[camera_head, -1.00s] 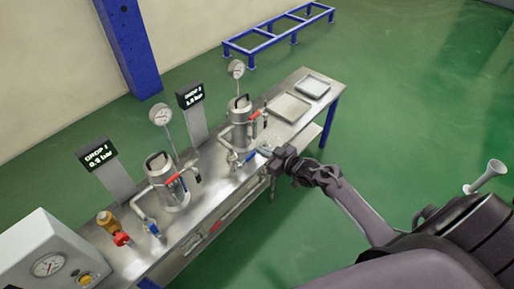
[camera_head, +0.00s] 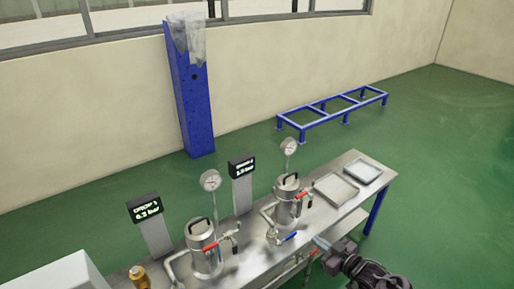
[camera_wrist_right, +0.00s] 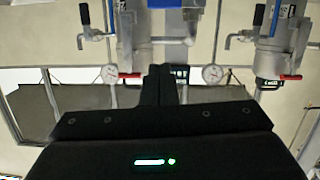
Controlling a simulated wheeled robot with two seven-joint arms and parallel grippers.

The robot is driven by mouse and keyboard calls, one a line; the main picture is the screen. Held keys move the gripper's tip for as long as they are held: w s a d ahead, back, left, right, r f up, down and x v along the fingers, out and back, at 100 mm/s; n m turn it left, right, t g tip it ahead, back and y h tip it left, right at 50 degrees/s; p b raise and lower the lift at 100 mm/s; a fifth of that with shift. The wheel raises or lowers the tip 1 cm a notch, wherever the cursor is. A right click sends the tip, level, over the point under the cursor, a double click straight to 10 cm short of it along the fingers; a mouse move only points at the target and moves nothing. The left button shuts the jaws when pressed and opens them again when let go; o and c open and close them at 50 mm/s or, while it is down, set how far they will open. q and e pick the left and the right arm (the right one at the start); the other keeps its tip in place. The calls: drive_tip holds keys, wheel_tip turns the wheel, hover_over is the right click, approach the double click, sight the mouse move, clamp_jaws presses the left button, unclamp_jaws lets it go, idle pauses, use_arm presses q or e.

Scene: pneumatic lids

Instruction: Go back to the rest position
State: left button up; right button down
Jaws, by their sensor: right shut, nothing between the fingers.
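My right gripper (camera_head: 323,246) is shut and empty in the head view, at the lower right beside the front edge of the steel bench. In the right wrist view my right gripper (camera_wrist_right: 161,72) shows as two dark fingers held together, with nothing between them. The view there is upside down. The two steel pots stand upright on the bench: the left pot (camera_head: 204,252) and the right pot (camera_head: 287,206), each with a black lid handle. My left gripper is out of view.
The steel bench (camera_head: 345,230) carries two shallow trays (camera_head: 337,189) at its right end. Dial gauges (camera_head: 210,181) and display posts (camera_head: 243,194) stand by the pots. A blue pillar (camera_head: 190,105) and blue frame (camera_head: 330,115) are behind. Green floor is clear at right.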

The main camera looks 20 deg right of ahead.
drive_tip(key=s+a+f+m+g+h+p, duration=0.1)
drive_tip(key=s+a+f+g+h, duration=0.15)
drive_tip(key=s+f, duration=0.7)
drive_tip(key=s+a+f+m+g+h+p, duration=0.1)
drive_tip(key=s+f+m+g+p, duration=0.15)
drive_tip(key=s+f, duration=0.65)
drive_tip(key=s+a+f+g, duration=0.2)
drive_tip(key=s+f, duration=0.3)
drive_tip(key=s, duration=0.3)
drive_tip(key=s+a+f+g+h+p, duration=0.1)
drive_tip(key=s+a+f+g, duration=0.2)
drive_tip(key=s, duration=0.5)
drive_tip(key=s+a+f+n+g, duration=0.1)
drive_tip(key=s+a+f+g, duration=0.1)
drive_tip(key=s+f, duration=0.4)
drive_tip(key=shift+s+a+f+g, duration=0.4)
drive_tip(key=shift+s+g, duration=0.3)
drive_tip(key=shift+s, duration=0.55)
drive_tip(key=shift+d+r+h, duration=0.1)
drive_tip(key=shift+h, duration=0.15)
